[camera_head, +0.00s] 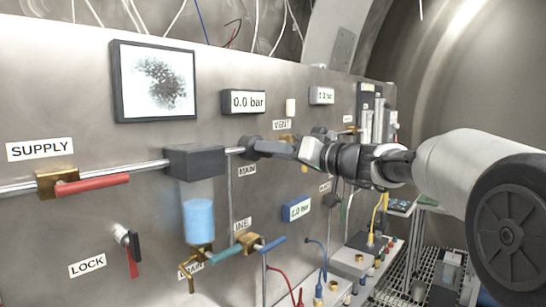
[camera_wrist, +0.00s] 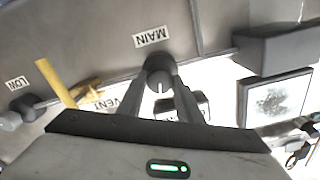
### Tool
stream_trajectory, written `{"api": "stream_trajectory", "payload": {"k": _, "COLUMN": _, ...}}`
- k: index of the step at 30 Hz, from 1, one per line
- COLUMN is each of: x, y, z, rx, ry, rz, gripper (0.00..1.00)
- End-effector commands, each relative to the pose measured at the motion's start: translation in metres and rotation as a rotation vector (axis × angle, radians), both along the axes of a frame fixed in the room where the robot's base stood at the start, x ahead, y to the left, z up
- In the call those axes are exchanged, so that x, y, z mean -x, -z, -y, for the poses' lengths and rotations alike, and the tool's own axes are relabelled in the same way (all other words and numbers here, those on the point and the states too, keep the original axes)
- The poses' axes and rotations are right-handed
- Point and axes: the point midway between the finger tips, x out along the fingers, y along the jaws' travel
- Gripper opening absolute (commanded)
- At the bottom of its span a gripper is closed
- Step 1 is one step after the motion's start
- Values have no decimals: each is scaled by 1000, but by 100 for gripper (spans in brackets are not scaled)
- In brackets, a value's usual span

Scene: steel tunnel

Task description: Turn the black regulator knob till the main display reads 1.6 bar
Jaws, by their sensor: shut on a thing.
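The black regulator knob (camera_head: 249,147) sits on the steel panel, above the MAIN label (camera_head: 247,170) and right of a dark block on the pipe. My gripper (camera_head: 262,148) reaches in from the right and is shut on the knob. In the wrist view, which is upside down, the knob (camera_wrist: 158,66) sits between the two fingertips (camera_wrist: 160,78), with a pale mark on its face. The main display (camera_head: 244,102) above the knob reads 0.0 bar; fingers partly cover it in the wrist view.
A smaller display (camera_head: 321,96) stands to the right, and a blue-framed display (camera_head: 297,208) lower down. A screen (camera_head: 153,80) hangs upper left. The dark block (camera_head: 195,162) with a blue bowl is close left of the knob. A yellow lever (camera_wrist: 57,83) shows in the wrist view.

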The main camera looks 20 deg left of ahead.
Motion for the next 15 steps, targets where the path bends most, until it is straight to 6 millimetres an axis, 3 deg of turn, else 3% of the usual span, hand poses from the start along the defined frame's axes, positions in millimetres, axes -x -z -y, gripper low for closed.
{"api": "stream_trajectory", "payload": {"k": 15, "x": -1, "y": 2, "z": 1, "rx": -185, "ry": 1, "rz": -448, "gripper": 10}}
